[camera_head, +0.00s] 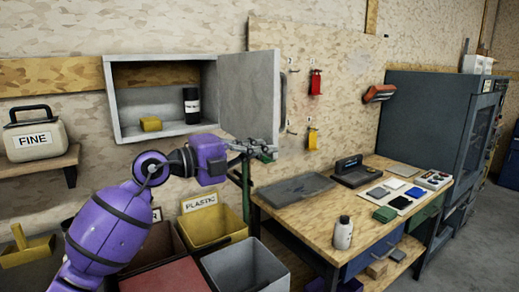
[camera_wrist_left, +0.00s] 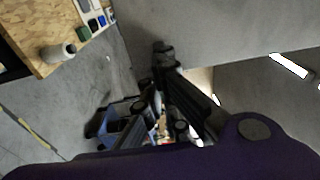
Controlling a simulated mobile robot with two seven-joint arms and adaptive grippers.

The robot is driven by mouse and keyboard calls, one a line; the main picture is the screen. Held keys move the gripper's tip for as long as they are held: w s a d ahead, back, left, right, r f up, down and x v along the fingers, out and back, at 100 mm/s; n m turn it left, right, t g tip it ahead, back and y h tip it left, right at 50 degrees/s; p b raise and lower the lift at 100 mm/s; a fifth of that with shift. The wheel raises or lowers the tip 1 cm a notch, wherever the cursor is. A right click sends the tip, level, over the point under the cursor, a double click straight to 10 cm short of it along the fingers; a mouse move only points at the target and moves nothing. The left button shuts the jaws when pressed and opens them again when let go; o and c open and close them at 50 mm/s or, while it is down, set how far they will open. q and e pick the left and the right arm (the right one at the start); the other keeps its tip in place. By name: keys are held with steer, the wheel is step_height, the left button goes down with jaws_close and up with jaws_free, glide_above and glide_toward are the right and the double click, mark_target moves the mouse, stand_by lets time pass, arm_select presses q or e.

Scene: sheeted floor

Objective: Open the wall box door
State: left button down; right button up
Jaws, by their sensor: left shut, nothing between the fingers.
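The grey wall box (camera_head: 117,118) hangs on the wood wall. Its door (camera_head: 247,92) stands wide open, swung out to the right of the box. A dark handle (camera_head: 283,97) shows at the door's right edge. Inside the box are a dark bottle with a white label (camera_head: 191,106) and a yellow block (camera_head: 151,124). My left gripper (camera_head: 262,151) is shut and empty by the door's lower edge; I cannot tell whether it touches the door. In the left wrist view a broad grey surface, likely the door (camera_wrist_left: 215,25), lies beyond the dark fingers. My right gripper is not in view.
A wooden workbench (camera_head: 300,212) with a white bottle (camera_head: 343,233) stands at right, below the door. Open bins, one yellow (camera_head: 231,221) and one grey (camera_head: 275,275), stand below my left arm. A shelf (camera_head: 35,163) holds a FINE container (camera_head: 36,138) at left.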

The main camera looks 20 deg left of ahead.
mark_target(272, 142)
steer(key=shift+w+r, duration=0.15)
arm_select(q)
steer(key=w+d+p, duration=0.1)
steer(key=w+d+r+p, duration=0.1)
steer(key=w+d, duration=0.1)
steer(key=shift+d+r+p, duration=0.15)
steer(key=shift+d+p, duration=0.05)
steer(key=shift+p, duration=0.2)
steer(key=shift+w+d+f+p, duration=0.15)
steer(key=shift+w+d+f, duration=0.05)
steer(key=shift+w+d, duration=0.4)
steer(key=shift+w+d+f+p, duration=0.25)
steer(key=shift+w+d, duration=0.15)
steer(key=shift+w, duration=0.25)
steer(key=shift+w+d+f+p, duration=0.1)
steer(key=shift+w+d+f, duration=0.1)
steer(key=shift+w+d, duration=0.4)
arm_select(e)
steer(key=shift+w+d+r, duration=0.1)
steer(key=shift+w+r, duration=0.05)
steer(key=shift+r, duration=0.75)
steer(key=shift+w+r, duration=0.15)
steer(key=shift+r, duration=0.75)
